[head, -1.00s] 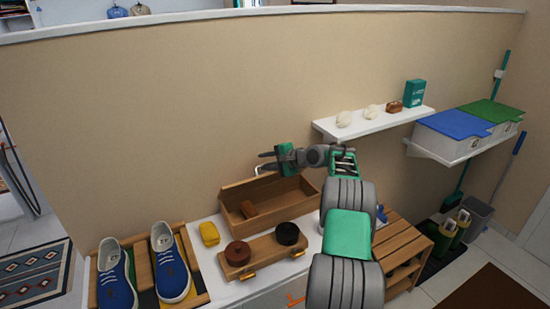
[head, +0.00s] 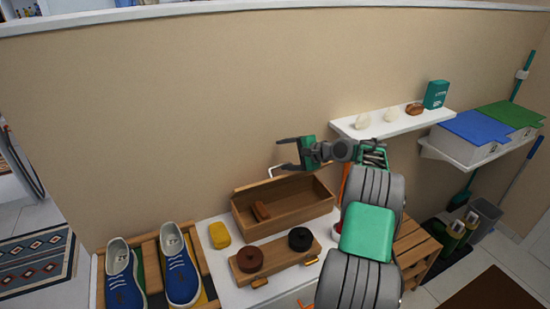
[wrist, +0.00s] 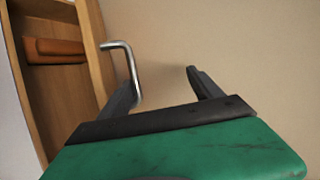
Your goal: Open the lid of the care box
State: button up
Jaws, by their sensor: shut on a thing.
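The care box (head: 290,224) is a wooden box on the white cabinet top, with its inside showing. The lid (head: 262,183) stands raised at its back, seen nearly edge-on. A bent metal handle (head: 275,171) sticks up from the lid; it also shows in the wrist view (wrist: 117,44). My gripper (head: 283,154) is above the lid at this handle, shut on it. In the wrist view the fingertips (wrist: 163,78) stand apart, and the handle's bar lies along the left finger. The exact contact is partly hidden by that finger.
A brown brush (head: 261,211) lies in the box. A wooden tray (head: 276,259) with brown and black tins stands in front, beside a yellow sponge (head: 219,235). Blue shoes (head: 180,272) are at left. A white shelf (head: 390,126) is right of my gripper.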

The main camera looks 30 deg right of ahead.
jog(key=shift+o, duration=1.1)
jog(key=r, duration=0.1)
jog(key=d+r, duration=0.1)
jog(key=r, duration=0.1)
jog(key=shift+s+d+r+h, duration=0.25)
jog(key=shift+d+h, duration=0.05)
jog(key=shift+d, duration=0.1)
jog(key=shift+a, duration=0.1)
jog(key=shift+s+d+r+b, duration=0.15)
jog(key=shift+s+d+b, duration=0.2)
jog(key=shift+s, duration=0.3)
jog(key=shift+s+d+r+b, duration=0.1)
jog(key=shift+s+d+b, duration=0.15)
jog(key=shift+s, duration=0.35)
jog(key=c, duration=0.7)
jog(key=s, duration=0.2)
jog(key=s+r+b, duration=0.1)
jog(key=s, duration=0.1)
jog(key=shift+s+d, duration=0.1)
jog(key=shift+d, duration=0.15)
